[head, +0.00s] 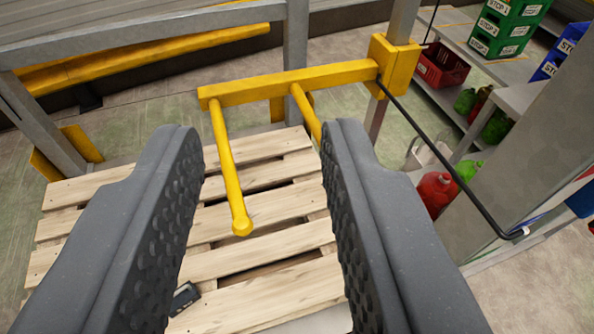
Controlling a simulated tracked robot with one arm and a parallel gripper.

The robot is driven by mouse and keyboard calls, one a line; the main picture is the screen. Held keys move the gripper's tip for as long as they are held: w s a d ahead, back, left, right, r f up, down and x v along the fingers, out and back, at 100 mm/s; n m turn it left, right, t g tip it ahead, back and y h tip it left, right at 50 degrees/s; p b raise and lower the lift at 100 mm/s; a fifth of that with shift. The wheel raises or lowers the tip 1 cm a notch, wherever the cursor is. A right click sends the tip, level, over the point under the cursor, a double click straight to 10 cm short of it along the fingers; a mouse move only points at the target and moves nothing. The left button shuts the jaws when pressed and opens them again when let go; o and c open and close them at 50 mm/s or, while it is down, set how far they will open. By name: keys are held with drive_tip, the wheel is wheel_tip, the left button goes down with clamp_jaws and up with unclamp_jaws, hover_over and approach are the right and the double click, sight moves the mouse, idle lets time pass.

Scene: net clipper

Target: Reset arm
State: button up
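My gripper (250,155) fills the front of the head view. Its two dark grey, textured fingers are wide apart, and nothing is held between them. Beyond and between the fingertips is a yellow bar (290,82) fixed by a yellow block (396,65) to a grey post. Two yellow rods stick out from the bar; the nearer rod (228,165) points toward me and shows in the gap. The right finger partly hides the other rod (304,108). I cannot tell the depth between the fingers and the rod.
A wooden pallet (260,240) lies below, with a small dark object (184,297) on it. A black bent rod (450,165) reaches right from the yellow block. At right are shelves with green crates (508,25), a red crate (440,66) and red and green bottles. A grey rail crosses the upper left.

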wheel_tip(320, 180, up, 8)
drive_tip(key=p, duration=0.7)
drive_tip(key=shift+f+p, duration=0.15)
drive_tip(key=shift+p, duration=0.25)
